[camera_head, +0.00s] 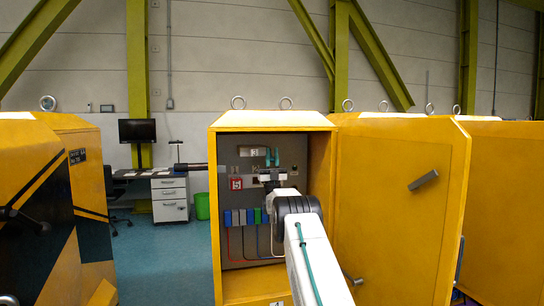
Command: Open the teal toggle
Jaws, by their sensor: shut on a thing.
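An open yellow cabinet (218,200) stands at the centre, with a grey panel (240,262) inside. Small teal parts (272,157) show upright in the upper part of the panel, above two white labels. The teal toggle cannot be told apart clearly at this size. My white arm reaches in from the bottom, and its dark wrist covers part of the panel. My gripper (271,186) is a small dark shape at the panel just below the labels, mostly hidden behind the wrist. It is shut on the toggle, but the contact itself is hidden.
Blue, grey and green blocks (240,217) line the panel's lower left, with wires below. The cabinet's yellow door (400,210) stands open on the right, with a grey handle (424,179). Another yellow cabinet (95,200) is at the left. Clear floor (160,265) lies between.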

